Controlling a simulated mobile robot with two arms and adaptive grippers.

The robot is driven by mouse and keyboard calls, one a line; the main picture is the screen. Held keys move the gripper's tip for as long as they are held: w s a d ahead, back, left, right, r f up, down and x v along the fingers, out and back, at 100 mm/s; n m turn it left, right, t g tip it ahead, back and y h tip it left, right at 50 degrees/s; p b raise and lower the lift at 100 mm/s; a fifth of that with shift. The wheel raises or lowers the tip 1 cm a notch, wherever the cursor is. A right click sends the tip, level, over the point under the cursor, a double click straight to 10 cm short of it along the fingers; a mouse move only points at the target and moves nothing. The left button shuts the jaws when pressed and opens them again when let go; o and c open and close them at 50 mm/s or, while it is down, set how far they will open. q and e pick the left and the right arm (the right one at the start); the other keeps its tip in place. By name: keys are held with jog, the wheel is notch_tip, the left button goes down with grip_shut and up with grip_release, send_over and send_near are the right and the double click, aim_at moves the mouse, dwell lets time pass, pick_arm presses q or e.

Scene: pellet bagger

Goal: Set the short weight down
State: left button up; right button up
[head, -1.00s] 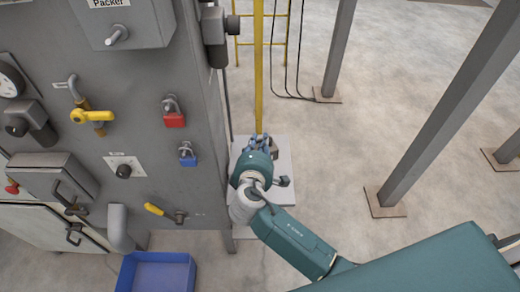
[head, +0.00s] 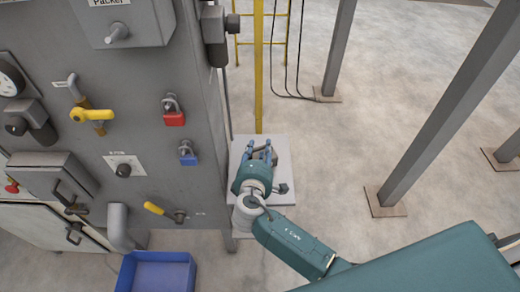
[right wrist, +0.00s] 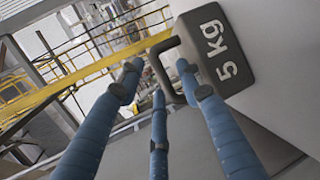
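The short weight (right wrist: 222,50) is a grey block marked "5 kg" with a loop handle (right wrist: 154,62). In the right wrist view it is against a pale surface, at the upper right. My right gripper (right wrist: 158,80) has its blue fingers spread, with the handle loop between and just beyond the tips; they do not look closed on it. In the head view my right gripper (head: 259,152) is over the pale platform (head: 284,148) beside the machine, and mostly hides the weight. Contact under the weight is hard to see. My left gripper is not in view.
The grey machine (head: 150,60) with valves and padlocks stands close on the left. A yellow post (head: 258,80) rises behind the platform. A blue bin (head: 158,274) is on the floor at lower left. Grey columns (head: 400,160) stand right, with open floor between.

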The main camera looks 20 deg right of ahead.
jog(key=shift+r, duration=0.1)
jog(key=b+v, duration=0.1)
jog(key=v, duration=1.1)
jog(key=shift+b, duration=0.35)
